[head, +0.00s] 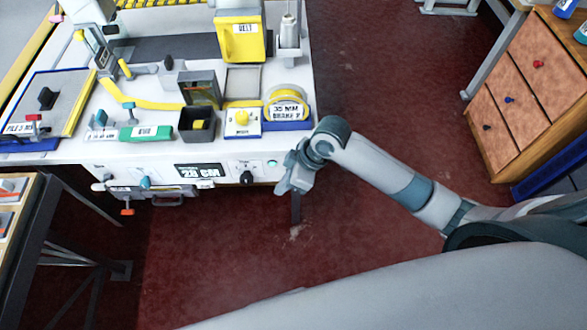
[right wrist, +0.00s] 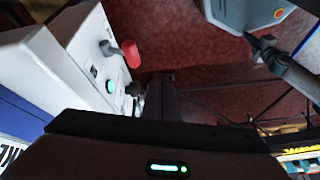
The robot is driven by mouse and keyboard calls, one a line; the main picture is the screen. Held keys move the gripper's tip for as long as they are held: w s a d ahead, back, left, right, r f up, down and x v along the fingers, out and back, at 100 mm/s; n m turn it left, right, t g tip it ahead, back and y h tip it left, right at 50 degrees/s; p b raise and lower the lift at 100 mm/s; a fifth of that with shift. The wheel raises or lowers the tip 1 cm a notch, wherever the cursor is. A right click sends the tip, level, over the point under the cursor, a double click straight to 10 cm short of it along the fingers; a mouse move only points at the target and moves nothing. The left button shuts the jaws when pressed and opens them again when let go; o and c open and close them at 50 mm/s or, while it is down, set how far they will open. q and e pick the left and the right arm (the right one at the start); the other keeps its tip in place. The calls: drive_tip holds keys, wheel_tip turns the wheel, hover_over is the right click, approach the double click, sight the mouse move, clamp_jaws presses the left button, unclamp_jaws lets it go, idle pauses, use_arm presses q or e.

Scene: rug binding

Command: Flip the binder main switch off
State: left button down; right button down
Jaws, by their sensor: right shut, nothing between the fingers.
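The binder table's front panel (head: 228,168) faces me in the head view. A red-tipped lever (right wrist: 130,54), which looks like the main switch, sticks out of the panel in the right wrist view. Beside it are a green light (right wrist: 110,87) and a black knob (right wrist: 138,96). The light (head: 272,162) and knob (head: 246,177) also show in the head view, where my right gripper hides the lever. My right gripper (head: 283,187) is shut and empty in front of the panel's right end. I cannot tell whether it touches the lever. My left gripper is out of view.
The white binder table (head: 140,152) carries yellow tape, a green tool and small boxes. A wooden drawer cabinet (head: 535,90) stands at right. A crank with a red handle (head: 127,211) hangs below the panel's left part. Red floor is clear right of the table.

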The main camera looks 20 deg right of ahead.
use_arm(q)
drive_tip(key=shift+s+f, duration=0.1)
use_arm(e)
drive_tip(key=w+d+r+n+g+h, duration=0.1)
drive_tip(key=w+d+r+n+g, duration=0.1)
drive_tip(key=w+d+r, duration=0.3)
drive_tip(key=shift+w+d+r+n, duration=0.25)
drive_tip(key=shift+d+r+n, duration=0.35)
drive_tip(key=shift+d+r, duration=1)
drive_tip(key=shift+a+r, duration=0.1)
drive_tip(key=shift+a, duration=0.25)
